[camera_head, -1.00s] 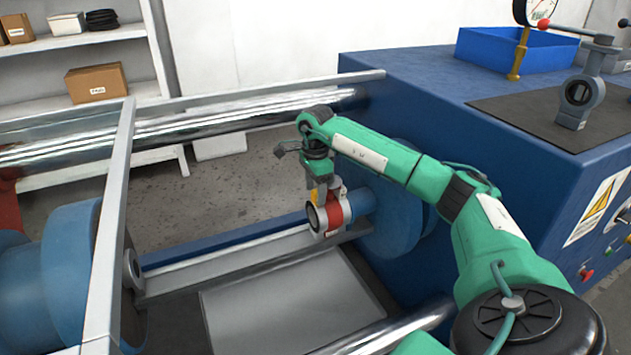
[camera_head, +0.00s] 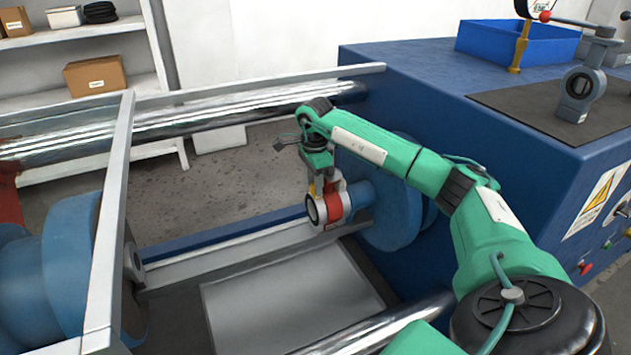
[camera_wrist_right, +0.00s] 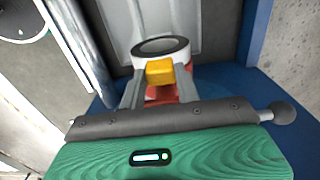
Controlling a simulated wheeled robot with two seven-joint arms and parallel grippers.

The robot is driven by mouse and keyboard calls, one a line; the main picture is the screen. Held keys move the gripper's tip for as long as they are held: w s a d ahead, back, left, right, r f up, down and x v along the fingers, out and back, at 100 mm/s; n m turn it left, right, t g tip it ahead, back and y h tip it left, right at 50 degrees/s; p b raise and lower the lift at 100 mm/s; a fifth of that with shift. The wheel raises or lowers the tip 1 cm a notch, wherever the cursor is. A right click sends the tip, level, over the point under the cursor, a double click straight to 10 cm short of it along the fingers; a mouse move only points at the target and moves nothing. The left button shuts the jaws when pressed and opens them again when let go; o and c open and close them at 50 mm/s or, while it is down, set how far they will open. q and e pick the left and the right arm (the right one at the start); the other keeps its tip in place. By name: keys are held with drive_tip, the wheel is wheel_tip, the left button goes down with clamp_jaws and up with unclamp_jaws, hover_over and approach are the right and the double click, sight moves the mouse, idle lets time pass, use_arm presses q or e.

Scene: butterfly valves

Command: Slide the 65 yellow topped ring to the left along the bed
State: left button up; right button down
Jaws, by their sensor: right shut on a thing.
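The yellow topped ring shows in the head view as a white ring (camera_head: 316,210) with a dark inner rim and a red band beside it. It sits low at the end of the blue spindle, above the bed rail (camera_head: 240,255). My right gripper (camera_head: 326,187) reaches down from above and is shut on its top. In the right wrist view the yellow top (camera_wrist_right: 160,71) lies between the two grey fingers, with the white ring just beyond. The number on the ring cannot be read. My left gripper is not in view.
A blue round flange (camera_head: 395,215) and blue machine housing (camera_head: 440,90) stand to the right of the ring. A blue round end piece (camera_head: 70,270) stands at the far left. The rail between is clear. A chrome bar (camera_head: 220,115) runs behind.

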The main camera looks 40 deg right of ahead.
drive_tip(key=shift+w+a+p, duration=0.25)
drive_tip(key=shift+a, duration=0.55)
drive_tip(key=shift+w+a+p, duration=0.25)
drive_tip(key=shift+a, duration=0.5)
drive_tip(key=shift+w+a+p, duration=0.25)
drive_tip(key=shift+a, duration=0.75)
drive_tip(key=a, duration=0.1)
drive_tip(key=w+a, duration=0.1)
drive_tip(key=a, duration=0.1)
drive_tip(key=a+p, duration=0.1)
drive_tip(key=shift+w+a, duration=0.15)
drive_tip(key=shift+w, duration=0.1)
drive_tip(key=shift+a, duration=0.1)
idle(0.4)
drive_tip(key=shift+w+a+p, duration=0.15)
drive_tip(key=shift+w+a, duration=0.1)
drive_tip(key=shift+a, duration=0.5)
drive_tip(key=shift+w+a+p, duration=0.1)
drive_tip(key=shift+w+a, duration=0.15)
drive_tip(key=shift+a, duration=0.55)
drive_tip(key=shift+w+a+p, duration=0.15)
drive_tip(key=shift+w+a, duration=0.1)
drive_tip(key=shift+a, duration=0.65)
